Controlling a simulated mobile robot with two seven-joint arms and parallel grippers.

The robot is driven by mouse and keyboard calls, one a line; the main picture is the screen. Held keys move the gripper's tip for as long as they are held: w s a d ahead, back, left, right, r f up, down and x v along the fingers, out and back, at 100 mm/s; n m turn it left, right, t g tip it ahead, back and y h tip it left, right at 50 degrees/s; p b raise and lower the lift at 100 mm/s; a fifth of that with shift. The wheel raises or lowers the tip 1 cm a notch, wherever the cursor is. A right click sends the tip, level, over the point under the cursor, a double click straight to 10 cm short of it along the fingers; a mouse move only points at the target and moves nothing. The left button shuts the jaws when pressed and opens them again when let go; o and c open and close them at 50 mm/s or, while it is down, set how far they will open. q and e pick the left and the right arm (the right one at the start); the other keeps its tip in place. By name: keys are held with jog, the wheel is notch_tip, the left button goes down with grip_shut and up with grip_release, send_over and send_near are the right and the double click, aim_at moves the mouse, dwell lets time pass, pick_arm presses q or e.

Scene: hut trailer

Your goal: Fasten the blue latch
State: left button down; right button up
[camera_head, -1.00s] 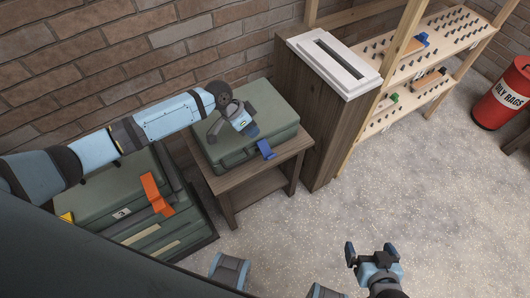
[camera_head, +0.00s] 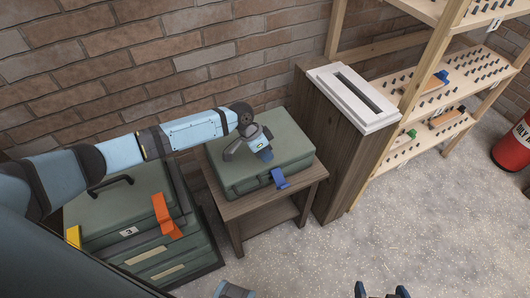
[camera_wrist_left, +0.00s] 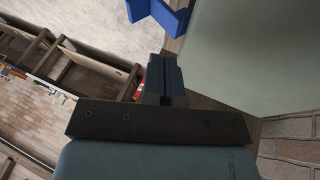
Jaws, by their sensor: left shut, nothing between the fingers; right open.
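The blue latch (camera_head: 280,178) is on the front edge of a green case (camera_head: 285,140), and its flap sticks out from the case. The case lies on a small wooden table (camera_head: 240,209). My left gripper (camera_head: 265,154) is shut and empty over the case lid, just behind the latch and apart from it. In the left wrist view the shut fingers (camera_wrist_left: 165,80) point toward the blue latch (camera_wrist_left: 160,14), which is partly cut off by the top edge. My right gripper (camera_head: 382,291) is open and empty at the bottom edge, mostly out of view.
Larger green cases with an orange latch (camera_head: 165,217) and a yellow part (camera_head: 73,237) stand at the left. A dark wooden cabinet (camera_head: 330,140) with a white slotted top and a pegged shelf (camera_head: 430,100) stand at the right. The floor in front is clear.

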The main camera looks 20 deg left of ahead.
aim_at(283, 185)
pick_arm(q)
jog(key=x, duration=0.6)
jog(key=shift+s+d+f, duration=0.75)
jog(key=shift+s+d, duration=0.15)
jog(key=shift+d, duration=0.15)
jog(key=shift+s+d+f, duration=0.15)
jog(key=shift+d+f, duration=0.1)
jog(key=shift+p, duration=0.35)
